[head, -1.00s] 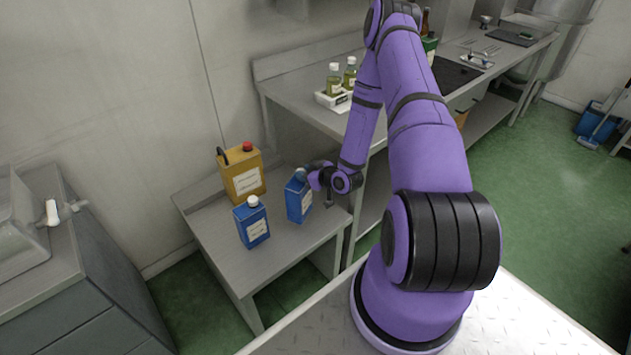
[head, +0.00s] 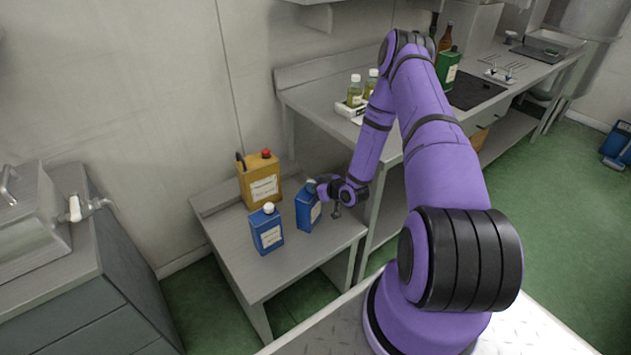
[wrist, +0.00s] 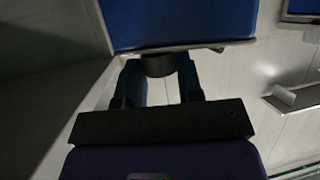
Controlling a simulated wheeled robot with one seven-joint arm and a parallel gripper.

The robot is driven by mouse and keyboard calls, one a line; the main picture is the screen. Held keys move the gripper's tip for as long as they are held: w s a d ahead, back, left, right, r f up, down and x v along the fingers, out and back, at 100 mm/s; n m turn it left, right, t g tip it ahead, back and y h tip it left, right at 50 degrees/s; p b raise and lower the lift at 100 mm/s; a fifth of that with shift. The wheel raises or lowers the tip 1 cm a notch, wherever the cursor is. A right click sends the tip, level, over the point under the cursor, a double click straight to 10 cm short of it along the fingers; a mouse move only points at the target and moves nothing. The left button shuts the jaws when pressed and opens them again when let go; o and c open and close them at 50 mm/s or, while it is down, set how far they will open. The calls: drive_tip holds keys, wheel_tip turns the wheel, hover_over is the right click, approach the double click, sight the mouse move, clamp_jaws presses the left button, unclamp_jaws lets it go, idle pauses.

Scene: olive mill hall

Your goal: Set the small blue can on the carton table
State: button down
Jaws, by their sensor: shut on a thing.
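In the wrist view the blue can (wrist: 180,22) fills the top middle, right in front of my gripper (wrist: 160,68). I cannot tell whether its base touches the table. Another blue can (head: 267,230), with a white cap, stands upright to its left on the low table (head: 285,273). No label marks out a carton table.
An orange can (head: 261,181) with a red cap stands behind the blue cans. A long counter (head: 320,93) with bottles in a white tray stands behind and to the right. A grey cabinet (head: 115,260) stands at the left. The low table's front is clear.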

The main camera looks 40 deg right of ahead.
idle(0.3)
drive_tip(key=c, duration=0.8)
unclamp_jaws()
